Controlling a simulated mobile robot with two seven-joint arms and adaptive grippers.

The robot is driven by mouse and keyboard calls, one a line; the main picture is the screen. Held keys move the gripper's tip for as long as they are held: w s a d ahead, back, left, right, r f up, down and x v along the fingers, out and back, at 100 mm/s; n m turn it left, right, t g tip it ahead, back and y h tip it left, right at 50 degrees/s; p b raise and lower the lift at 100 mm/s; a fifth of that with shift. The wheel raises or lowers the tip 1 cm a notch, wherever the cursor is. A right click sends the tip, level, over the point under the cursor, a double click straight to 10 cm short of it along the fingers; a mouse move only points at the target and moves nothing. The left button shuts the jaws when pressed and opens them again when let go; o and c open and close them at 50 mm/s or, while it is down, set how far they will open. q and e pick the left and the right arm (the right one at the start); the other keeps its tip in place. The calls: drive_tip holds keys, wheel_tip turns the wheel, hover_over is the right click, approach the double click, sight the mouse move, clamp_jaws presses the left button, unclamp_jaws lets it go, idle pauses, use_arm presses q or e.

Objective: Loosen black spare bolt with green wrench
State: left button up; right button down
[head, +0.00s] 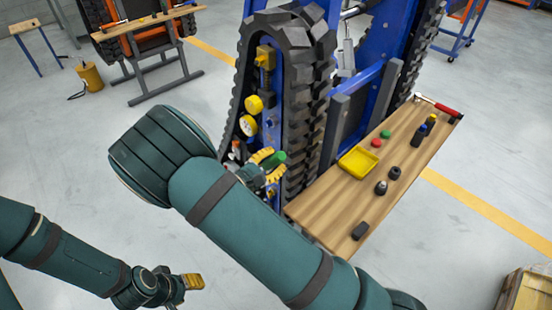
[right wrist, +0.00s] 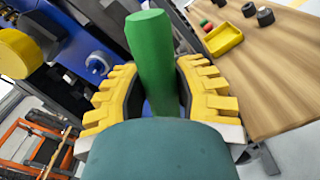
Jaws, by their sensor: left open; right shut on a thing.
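The green wrench shows as a thick green handle (right wrist: 152,50) between the yellow fingers of my right gripper (right wrist: 158,90). In the head view a green end (head: 276,158) shows at my right gripper (head: 268,166), beside the tracked carrier (head: 290,85). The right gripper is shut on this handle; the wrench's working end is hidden. A round bolt-like head (right wrist: 98,63) sits on the carrier's blue side, left of the handle and apart from it. I cannot tell which bolt is the black spare one. My left gripper (head: 190,282) is open and empty over the floor at lower left.
A wooden bench (head: 330,205) right of the carrier holds a yellow tray (head: 358,162), several small black parts and a red-handled tool (head: 440,107). Yellow gauges (head: 253,104) stick out above my right gripper. A wooden crate (head: 525,292) stands at lower right.

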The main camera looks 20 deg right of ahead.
drive_tip(key=shift+v, duration=1.35)
drive_tip(key=shift+v, duration=2)
drive_tip(key=shift+d, duration=0.1)
